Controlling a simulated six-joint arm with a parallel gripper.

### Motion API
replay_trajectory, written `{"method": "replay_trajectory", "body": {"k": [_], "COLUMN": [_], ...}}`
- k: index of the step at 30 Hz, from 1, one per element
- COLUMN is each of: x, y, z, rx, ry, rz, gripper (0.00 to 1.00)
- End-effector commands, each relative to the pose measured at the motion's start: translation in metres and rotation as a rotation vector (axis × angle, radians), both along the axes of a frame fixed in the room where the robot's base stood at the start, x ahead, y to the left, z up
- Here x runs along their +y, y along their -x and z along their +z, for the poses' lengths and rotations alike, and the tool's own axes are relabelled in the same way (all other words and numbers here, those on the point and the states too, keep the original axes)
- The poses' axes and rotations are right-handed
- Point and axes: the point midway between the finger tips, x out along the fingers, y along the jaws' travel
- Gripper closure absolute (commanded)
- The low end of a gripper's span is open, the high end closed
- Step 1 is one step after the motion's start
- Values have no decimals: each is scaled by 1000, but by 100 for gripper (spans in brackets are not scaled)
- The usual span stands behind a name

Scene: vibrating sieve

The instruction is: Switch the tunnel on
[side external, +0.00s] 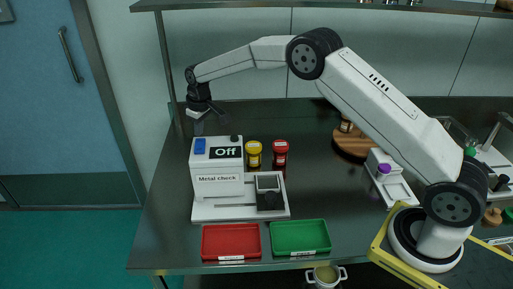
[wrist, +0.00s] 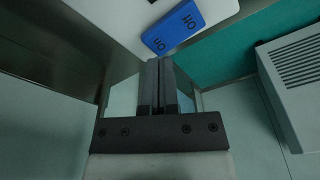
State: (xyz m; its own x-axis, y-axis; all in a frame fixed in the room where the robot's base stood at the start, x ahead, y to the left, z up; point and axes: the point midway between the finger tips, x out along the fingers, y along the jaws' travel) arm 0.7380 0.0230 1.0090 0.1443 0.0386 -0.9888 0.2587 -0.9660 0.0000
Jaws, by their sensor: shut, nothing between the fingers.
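The tunnel is a white box marked "Metal check" (side external: 217,187) at the left of the table, with a screen (side external: 226,152) that reads "Off". A blue switch (side external: 200,146) sits on its top left corner. The blue switch (wrist: 172,27) also shows in the wrist view on the white top, just beyond my fingertips. My gripper (side external: 198,127) hangs above and behind the box, pointing down. In the wrist view my gripper (wrist: 158,62) is shut and empty, its tips close to the switch. I cannot tell whether they touch it.
A yellow-lidded jar (side external: 253,154) and a red-lidded jar (side external: 281,153) stand right behind the tunnel's base. A red tray (side external: 231,241) and a green tray (side external: 300,237) lie in front. A shelf (side external: 300,6) runs overhead. The table middle is clear.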

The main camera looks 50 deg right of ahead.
Motion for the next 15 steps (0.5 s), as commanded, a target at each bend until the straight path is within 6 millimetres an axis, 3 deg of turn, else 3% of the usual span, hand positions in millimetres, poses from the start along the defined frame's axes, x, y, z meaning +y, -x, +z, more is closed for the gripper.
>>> {"method": "replay_trajectory", "body": {"k": [15], "x": [0], "y": [0], "z": [-4], "rx": [0], "ry": [0], "rz": [0], "gripper": [100]}}
